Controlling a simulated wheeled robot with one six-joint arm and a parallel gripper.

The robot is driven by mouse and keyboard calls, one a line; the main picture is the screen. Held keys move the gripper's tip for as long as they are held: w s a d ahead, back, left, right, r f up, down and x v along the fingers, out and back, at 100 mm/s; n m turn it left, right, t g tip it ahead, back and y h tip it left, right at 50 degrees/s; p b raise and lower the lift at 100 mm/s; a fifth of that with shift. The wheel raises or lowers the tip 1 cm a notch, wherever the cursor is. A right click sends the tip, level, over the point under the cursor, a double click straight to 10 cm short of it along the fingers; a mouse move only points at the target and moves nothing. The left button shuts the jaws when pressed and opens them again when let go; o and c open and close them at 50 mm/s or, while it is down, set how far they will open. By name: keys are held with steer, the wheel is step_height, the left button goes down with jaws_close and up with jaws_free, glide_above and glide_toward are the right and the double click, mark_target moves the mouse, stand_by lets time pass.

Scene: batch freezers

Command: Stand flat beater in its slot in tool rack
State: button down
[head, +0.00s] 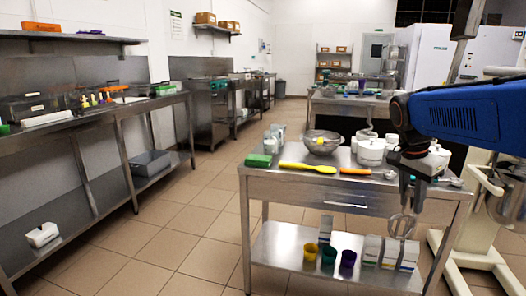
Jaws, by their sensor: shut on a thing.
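My gripper (404,203) is at the right, in front of the steel table's front edge. It points down and is shut on a grey metal flat beater (401,226). The beater hangs below the fingers, its looped frame downward, in front of the open space above the table's lower shelf. The fingers hide its upper end. I cannot make out the tool rack for certain in this view.
A long counter (88,118) runs along the left wall. The tiled floor (190,215) between is clear.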

steer(key=w+a+f+n+y, duration=0.1)
steer(key=w+a+f+n, duration=0.2)
steer(key=f, duration=1.6)
steer(key=w+a+f+n+t+y, duration=0.1)
steer(key=w+a+f+n, duration=0.3)
steer(key=w+f, duration=0.6)
steer(key=w+a+f+n+t, duration=0.1)
steer(key=w+a+f+n, duration=0.2)
steer(key=f, duration=2.4)
steer(key=w+n, duration=0.3)
steer(key=shift+w+a+f+n+y, duration=0.3)
steer(key=shift+w+f+y, duration=0.05)
steer(key=shift+w+y, duration=0.05)
steer(key=shift+d, duration=0.1)
